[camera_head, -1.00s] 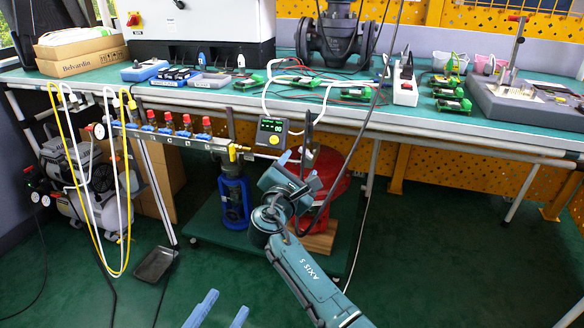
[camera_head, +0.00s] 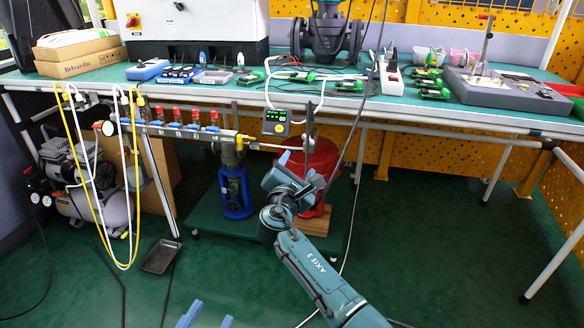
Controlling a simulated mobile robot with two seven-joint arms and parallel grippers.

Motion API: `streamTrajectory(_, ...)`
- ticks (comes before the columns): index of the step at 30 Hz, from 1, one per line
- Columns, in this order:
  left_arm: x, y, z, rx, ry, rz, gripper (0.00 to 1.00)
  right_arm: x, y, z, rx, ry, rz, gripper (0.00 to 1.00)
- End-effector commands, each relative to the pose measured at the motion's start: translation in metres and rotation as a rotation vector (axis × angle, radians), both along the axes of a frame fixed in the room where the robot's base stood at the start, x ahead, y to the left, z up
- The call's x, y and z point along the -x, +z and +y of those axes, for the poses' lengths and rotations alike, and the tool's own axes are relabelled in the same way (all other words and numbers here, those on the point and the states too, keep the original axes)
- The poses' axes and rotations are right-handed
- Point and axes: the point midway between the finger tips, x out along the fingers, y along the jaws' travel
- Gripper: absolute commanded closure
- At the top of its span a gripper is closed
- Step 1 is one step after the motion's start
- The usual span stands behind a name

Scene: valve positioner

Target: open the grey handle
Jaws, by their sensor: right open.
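A dark grey, narrow upright piece (camera_head: 308,132), which looks like the grey handle, stands at the right end of the rod beside the valve positioner (camera_head: 276,122).
A pipe manifold with red-capped valves (camera_head: 194,118) runs left of the positioner. The green workbench (camera_head: 400,106) is above. A blue cylinder (camera_head: 235,190) and a red round object (camera_head: 322,165) are underneath. Yellow and white hoses hang at left.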

Motion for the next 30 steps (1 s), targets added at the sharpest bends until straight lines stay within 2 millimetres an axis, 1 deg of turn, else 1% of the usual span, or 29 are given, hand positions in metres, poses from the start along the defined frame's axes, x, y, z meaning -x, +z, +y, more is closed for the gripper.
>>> streamTrajectory(8, 0.010, -0.001, 0.011, -0.007, 0.007, 0.022, 0.64, 0.009, 0.000, 0.003, 0.000, 0.001, 0.001, 0.42)
streamTrajectory(22, 0.011, 0.001, 0.013, -0.002, 0.010, 0.023, 0.64, 0.011, -0.002, -0.001, -0.001, -0.002, 0.002, 0.42)
streamTrajectory(25, 0.013, 0.003, 0.021, -0.001, 0.011, 0.031, 0.64, 0.018, -0.004, -0.004, -0.001, -0.008, 0.004, 0.42)
streamTrajectory(30, 0.021, 0.003, 0.051, -0.004, 0.016, 0.069, 0.64, 0.039, -0.008, -0.004, 0.004, -0.020, 0.007, 0.42)
